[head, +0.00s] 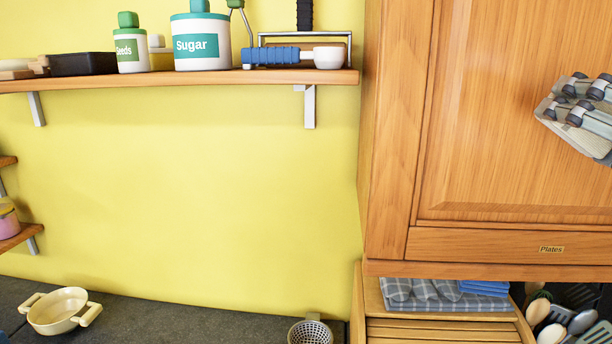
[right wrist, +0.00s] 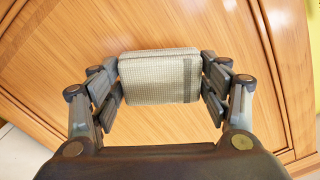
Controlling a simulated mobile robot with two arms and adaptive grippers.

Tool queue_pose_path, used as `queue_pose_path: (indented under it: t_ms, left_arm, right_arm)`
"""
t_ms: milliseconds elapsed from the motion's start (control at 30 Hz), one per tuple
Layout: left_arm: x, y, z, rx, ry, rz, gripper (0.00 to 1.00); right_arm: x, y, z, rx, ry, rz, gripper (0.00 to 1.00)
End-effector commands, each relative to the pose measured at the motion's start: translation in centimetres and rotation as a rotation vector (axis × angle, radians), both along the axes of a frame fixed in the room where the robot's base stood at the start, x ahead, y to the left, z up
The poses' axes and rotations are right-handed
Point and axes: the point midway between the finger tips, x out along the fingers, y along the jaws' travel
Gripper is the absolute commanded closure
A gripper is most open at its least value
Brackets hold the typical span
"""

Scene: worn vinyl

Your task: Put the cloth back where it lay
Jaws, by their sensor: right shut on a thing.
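A folded, pale checked cloth (right wrist: 160,78) with a darker stripe at one end is held between the fingers of my right gripper (right wrist: 160,82) in the right wrist view. In the head view my right gripper (head: 582,100) is at the right edge, raised in front of the wooden cabinet door, and part of the cloth (head: 590,140) shows at it. The cloth hangs clear of any surface. My left gripper is in neither view.
A wooden box (head: 440,331) under the cabinet (head: 510,120) bears grey checked cloths (head: 422,290) and blue folded cloths (head: 483,288). Utensils (head: 560,318) stand at its right. A shelf (head: 180,79) holds a sugar canister (head: 201,42) and other items. A cream pot (head: 58,311) sits on the dark counter (head: 190,325).

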Motion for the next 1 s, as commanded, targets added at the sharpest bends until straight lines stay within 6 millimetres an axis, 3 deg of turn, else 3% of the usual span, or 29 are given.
queue_pose_path:
  t_ms: [100,567,667,1000]
  left_arm:
    - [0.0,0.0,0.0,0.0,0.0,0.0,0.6]
    - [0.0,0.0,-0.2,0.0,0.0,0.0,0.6]
    - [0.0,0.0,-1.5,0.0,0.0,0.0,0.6]
    - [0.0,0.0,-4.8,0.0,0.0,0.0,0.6]
  right_arm:
    - [-0.7,0.1,-0.1,0.0,0.003,-0.001,0.49]
    - [6.0,-0.7,-0.2,0.001,0.004,0.0,0.49]
    - [6.0,-2.2,-0.5,0.002,0.001,-0.008,0.56]
    - [5.3,-7.7,-0.6,0.003,0.0,-0.007,0.56]
